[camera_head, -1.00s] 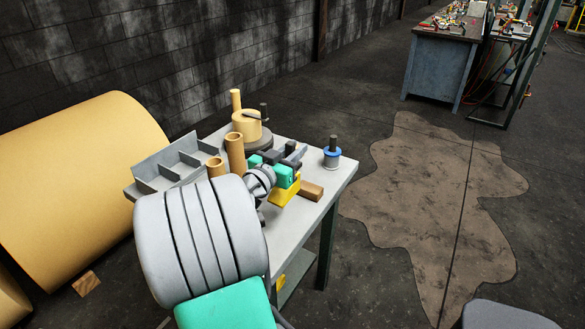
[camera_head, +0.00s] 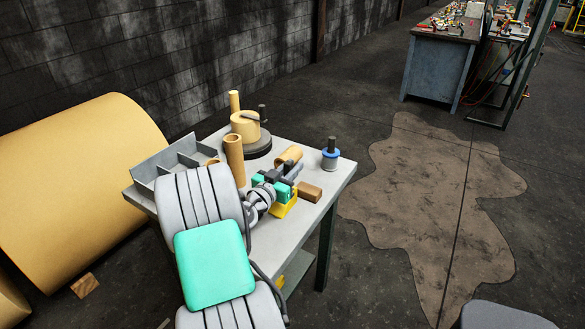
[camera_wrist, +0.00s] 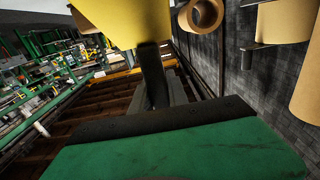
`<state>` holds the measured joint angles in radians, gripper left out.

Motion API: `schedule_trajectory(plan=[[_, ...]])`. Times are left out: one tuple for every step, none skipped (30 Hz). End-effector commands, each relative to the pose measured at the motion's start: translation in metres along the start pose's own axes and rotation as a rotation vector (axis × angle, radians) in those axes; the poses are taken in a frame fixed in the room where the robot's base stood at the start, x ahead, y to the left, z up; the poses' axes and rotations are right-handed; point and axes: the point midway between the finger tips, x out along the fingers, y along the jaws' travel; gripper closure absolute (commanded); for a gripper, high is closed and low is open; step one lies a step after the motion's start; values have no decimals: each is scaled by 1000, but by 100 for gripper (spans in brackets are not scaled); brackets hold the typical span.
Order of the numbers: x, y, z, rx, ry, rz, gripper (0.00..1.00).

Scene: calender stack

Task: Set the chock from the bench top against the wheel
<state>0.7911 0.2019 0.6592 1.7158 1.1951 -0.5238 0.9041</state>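A brown wooden block (camera_head: 310,192), the likeliest chock, lies on the bench top (camera_head: 325,173) near its right edge. My gripper (camera_head: 291,170), green and dark grey, is over the bench just left of the block, apart from it. A yellow piece (camera_head: 284,208) sits under the gripper; it also fills the top of the wrist view (camera_wrist: 120,20). I cannot tell if it is held or part of the gripper. The finger gap is not clear. No wheel is plainly recognisable; a large tan roll (camera_head: 75,190) lies on the floor at left.
The bench carries a grey divided tray (camera_head: 150,165), an upright tan tube (camera_head: 234,160), a lying tan tube (camera_head: 289,155), a tan canister (camera_head: 246,127) and a blue-banded weight (camera_head: 331,158). A wooden wedge (camera_head: 86,285) is on the floor by the roll.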

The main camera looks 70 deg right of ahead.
Motion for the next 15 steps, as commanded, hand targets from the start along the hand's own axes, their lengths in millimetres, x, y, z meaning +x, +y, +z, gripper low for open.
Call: schedule_trajectory(plan=[[0, 0, 0, 0, -1, 0, 76], [0, 0, 0, 0, -1, 0, 74], [0, 0, 0, 0, -1, 0, 71], [0, 0, 0, 0, -1, 0, 68], [0, 0, 0, 0, -1, 0, 66], [0, 0, 0, 0, -1, 0, 62], [0, 0, 0, 0, -1, 0, 60], [0, 0, 0, 0, -1, 0, 59], [0, 0, 0, 0, -1, 0, 59], [0, 0, 0, 0, -1, 0, 59], [0, 0, 0, 0, -1, 0, 59], [0, 0, 0, 0, -1, 0, 59], [0, 0, 0, 0, -1, 0, 59], [0, 0, 0, 0, -1, 0, 59], [0, 0, -2, 0, -1, 0, 59]])
